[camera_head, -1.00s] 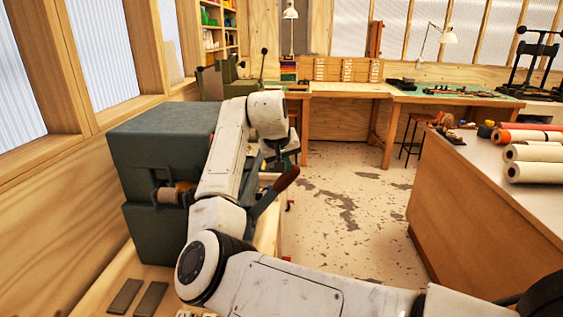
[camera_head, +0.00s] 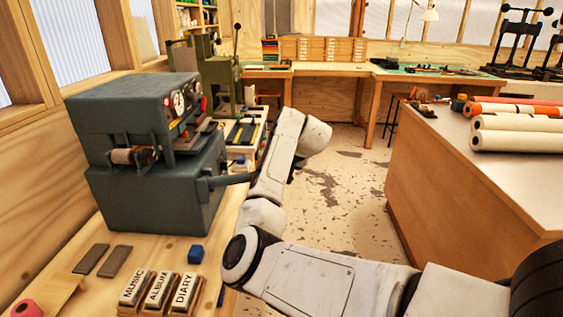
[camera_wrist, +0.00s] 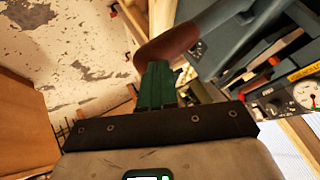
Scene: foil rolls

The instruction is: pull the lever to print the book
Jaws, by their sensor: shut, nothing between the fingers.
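The grey-green printing press (camera_head: 150,150) stands on the wooden bench at left. Its lever (camera_head: 230,180) sticks out from the right side, nearly level; my arm hides its end in the head view. In the wrist view the lever's brown handle (camera_wrist: 168,42) lies right at the tips of my gripper, with its grey shaft running up and right. My gripper (camera_wrist: 157,82) has green fingers, closed together with nothing between them. I cannot tell whether they touch the handle. The gripper itself is hidden behind my arm in the head view.
Blocks marked MUSIC, ALBUM and DIARY (camera_head: 157,291), a blue block (camera_head: 196,254) and two dark flat bars (camera_head: 104,261) lie on the front bench. A counter with foil rolls (camera_head: 517,132) stands at right. Open floor (camera_head: 335,185) lies between.

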